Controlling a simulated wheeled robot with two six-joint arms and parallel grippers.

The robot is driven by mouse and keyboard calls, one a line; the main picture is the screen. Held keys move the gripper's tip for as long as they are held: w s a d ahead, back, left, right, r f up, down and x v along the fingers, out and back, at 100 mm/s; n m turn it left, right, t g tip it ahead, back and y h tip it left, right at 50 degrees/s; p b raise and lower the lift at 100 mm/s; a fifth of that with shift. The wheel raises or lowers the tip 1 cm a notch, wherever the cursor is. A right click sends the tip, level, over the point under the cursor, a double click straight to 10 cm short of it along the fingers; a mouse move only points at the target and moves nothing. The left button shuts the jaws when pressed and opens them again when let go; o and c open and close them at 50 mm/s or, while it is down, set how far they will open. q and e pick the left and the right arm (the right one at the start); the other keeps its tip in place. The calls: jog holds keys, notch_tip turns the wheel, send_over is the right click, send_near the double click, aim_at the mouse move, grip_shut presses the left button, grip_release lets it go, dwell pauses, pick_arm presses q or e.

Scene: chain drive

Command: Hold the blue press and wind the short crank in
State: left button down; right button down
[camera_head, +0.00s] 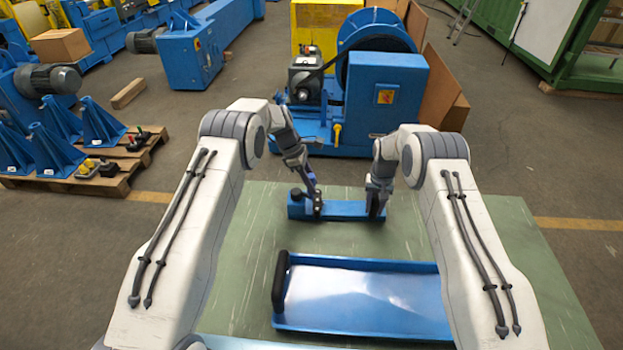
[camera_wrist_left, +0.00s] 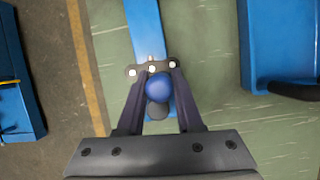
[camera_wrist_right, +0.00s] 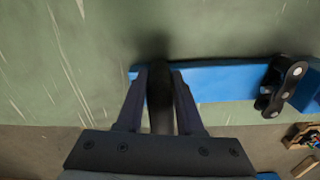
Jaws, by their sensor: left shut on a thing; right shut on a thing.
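The blue press (camera_head: 345,209) is a long narrow blue bar lying on the green table top, beyond the tray. My left gripper (camera_head: 314,188) is at its left part; in the left wrist view its fingers (camera_wrist_left: 158,95) close around a blue ball knob (camera_wrist_left: 157,86). The knob is by the short dark crank (camera_wrist_left: 150,68), which has bright pins. The crank also shows in the right wrist view (camera_wrist_right: 282,84). My right gripper (camera_head: 376,198) is at the bar's right end, shut on a dark upright grip (camera_wrist_right: 160,95) there. The fingers partly hide both holds.
A blue tray (camera_head: 362,296) with a black handle (camera_head: 280,281) lies nearer me on the green table (camera_head: 240,240). Table surface is clear left of the press. A large blue machine (camera_head: 388,88) stands on the floor beyond; a pallet (camera_head: 75,178) is at the left.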

pick_arm(q)
jog(key=shift+s+a+m+g+y, duration=0.4)
jog(key=shift+s+a+m+g, duration=0.2)
jog(key=shift+m, duration=1.35)
jog(key=shift+s+a+m+g+y, duration=0.4)
jog(key=shift+s+a+m+g, duration=0.2)
jog(key=shift+m, duration=1.3)
jog(key=shift+s+a+m+g+y, duration=0.4)
jog(key=shift+s+a+m+g, duration=0.15)
jog(key=shift+m, duration=1.4)
jog(key=c, duration=0.6)
grip_release()
notch_tip(320, 180, up, 10)
jog(key=shift+r, duration=0.1)
